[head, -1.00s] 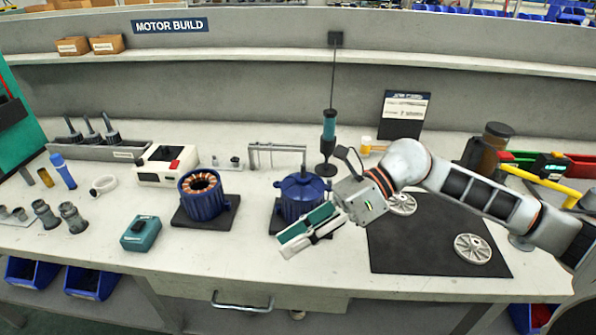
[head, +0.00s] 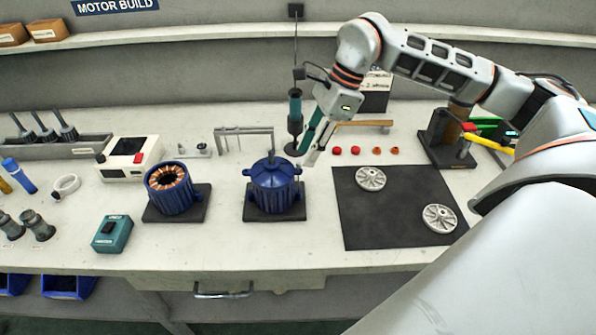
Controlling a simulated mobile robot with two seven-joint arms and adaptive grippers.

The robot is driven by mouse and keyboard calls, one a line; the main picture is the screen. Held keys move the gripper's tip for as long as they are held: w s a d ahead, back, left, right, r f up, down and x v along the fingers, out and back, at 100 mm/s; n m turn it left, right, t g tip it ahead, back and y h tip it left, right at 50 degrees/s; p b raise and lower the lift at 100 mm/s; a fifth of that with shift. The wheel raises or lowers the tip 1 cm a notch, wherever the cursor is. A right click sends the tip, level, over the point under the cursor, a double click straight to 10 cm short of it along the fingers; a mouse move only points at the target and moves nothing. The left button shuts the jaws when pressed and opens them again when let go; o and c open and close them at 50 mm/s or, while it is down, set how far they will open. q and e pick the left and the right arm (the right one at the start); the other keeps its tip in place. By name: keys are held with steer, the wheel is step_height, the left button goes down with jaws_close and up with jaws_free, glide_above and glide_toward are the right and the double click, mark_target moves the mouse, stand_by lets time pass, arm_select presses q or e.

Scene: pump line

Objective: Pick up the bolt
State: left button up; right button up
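I cannot pick out a bolt for certain. Several small dark metal pieces (head: 197,149) stand on a pale plate behind the blue motors, too small to identify. My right gripper (head: 306,155) points down over the bench, between the lidded blue motor (head: 272,182) and the small red caps (head: 337,151). Its teal and pale fingers look apart, with nothing visible between them. My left gripper is out of view.
An open blue motor (head: 172,200) sits left of the lidded one. A grey bracket (head: 243,138) stands behind them. A dark mat (head: 375,225) bears two pale round covers (head: 439,218). A teal box (head: 112,234) is at the front left. The bench front middle is clear.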

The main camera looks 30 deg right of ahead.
steer(key=shift+x, duration=1.55)
steer(key=shift+a, duration=0.15)
steer(key=shift+r, duration=0.1)
jaws_close()
